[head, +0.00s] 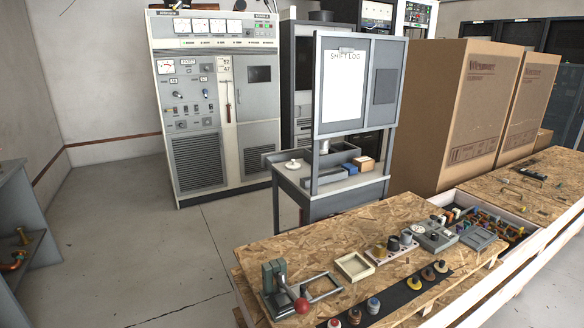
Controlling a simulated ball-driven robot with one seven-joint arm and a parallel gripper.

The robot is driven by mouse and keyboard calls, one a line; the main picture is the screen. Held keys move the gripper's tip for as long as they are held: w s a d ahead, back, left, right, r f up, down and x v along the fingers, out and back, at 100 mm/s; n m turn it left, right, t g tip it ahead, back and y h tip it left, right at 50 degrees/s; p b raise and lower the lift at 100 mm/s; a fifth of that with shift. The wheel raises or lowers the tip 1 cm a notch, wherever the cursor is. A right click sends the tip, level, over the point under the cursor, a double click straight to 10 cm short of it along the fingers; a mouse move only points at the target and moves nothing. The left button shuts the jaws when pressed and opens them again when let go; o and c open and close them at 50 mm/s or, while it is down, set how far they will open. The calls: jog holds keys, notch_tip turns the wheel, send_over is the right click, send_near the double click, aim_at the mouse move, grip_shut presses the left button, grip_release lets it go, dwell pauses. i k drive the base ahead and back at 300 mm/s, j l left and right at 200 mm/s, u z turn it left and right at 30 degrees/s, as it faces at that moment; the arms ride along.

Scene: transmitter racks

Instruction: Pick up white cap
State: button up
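Several small round caps stand in a row on a black strip (395,294) along the front of the chipboard bench. A yellow cap (414,283) and darker ones stand further right. A white round piece (292,165) lies on the grey cart. I cannot tell which of these pale pieces is the white cap. My gripper is not in view.
Large cartons (455,105) stand behind. Floor (130,240) at left is clear.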

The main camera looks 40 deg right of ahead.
aim_at(293, 166)
jog(key=i+j+u, duration=0.4)
jog(key=i, duration=0.2)
jog(key=i+j+u, duration=0.2)
jog(key=i, duration=0.5)
jog(key=i+j+u, duration=0.25)
jog(key=i, duration=0.5)
jog(key=i+l+z, duration=0.2)
jog(key=i+z, duration=0.2)
jog(key=i, duration=0.2)
jog(key=i+z, duration=0.45)
jog(key=i, duration=0.15)
jog(key=i+j+z, duration=0.25)
jog(key=i+z, duration=0.15)
jog(key=i, duration=0.2)
jog(key=i+l+z, duration=0.1)
jog(key=i+z, duration=0.3)
jog(key=i, duration=0.2)
jog(key=i+z, duration=0.4)
jog(key=i, duration=0.2)
jog(key=i+j+z, duration=0.4)
jog(key=i, duration=0.2)
jog(key=l, duration=0.1)
